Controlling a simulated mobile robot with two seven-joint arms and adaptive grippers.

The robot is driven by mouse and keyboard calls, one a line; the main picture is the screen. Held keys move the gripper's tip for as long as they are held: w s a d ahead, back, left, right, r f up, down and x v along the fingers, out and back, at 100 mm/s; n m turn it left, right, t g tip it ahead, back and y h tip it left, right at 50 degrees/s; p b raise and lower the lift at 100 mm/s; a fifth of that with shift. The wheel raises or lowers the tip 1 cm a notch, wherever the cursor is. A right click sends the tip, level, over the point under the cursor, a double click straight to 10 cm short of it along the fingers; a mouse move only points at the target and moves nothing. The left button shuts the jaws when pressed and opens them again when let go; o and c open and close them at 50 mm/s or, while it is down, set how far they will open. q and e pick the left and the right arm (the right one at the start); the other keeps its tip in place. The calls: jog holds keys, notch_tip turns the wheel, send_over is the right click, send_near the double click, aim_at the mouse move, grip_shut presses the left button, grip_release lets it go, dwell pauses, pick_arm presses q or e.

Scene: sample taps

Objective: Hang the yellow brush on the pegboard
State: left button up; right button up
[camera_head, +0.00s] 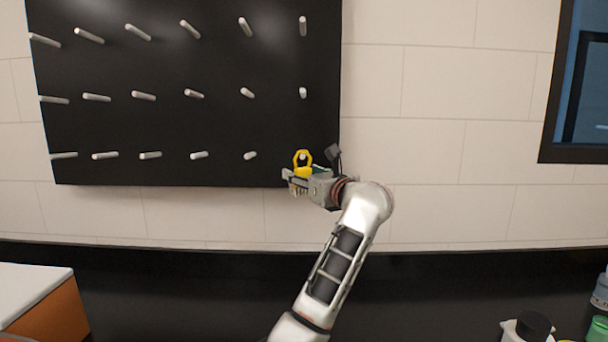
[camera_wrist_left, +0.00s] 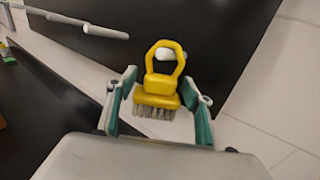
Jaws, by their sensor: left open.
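The yellow brush (camera_head: 303,171) is at the lower right of the black pegboard (camera_head: 200,125). In the left wrist view the brush (camera_wrist_left: 158,98) hangs upright, loop up and grey bristles down. The pale end of a peg (camera_wrist_left: 166,54) shows inside its loop, so the loop appears to be around that peg. My left gripper (camera_head: 297,178) is at the brush. In the left wrist view its teal fingers (camera_wrist_left: 159,84) stand open on either side of the brush body, with narrow gaps. My right gripper is not in view.
Several other pale pegs (camera_head: 250,155) stick out of the board in rows and are bare. A dark counter (camera_head: 190,290) runs below, with an orange and white box (camera_head: 45,305) at left and bottles (camera_head: 533,326) at right. Tiled wall lies to the right.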

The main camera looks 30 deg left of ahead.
pick_arm(q)
jog(key=v, duration=1.2)
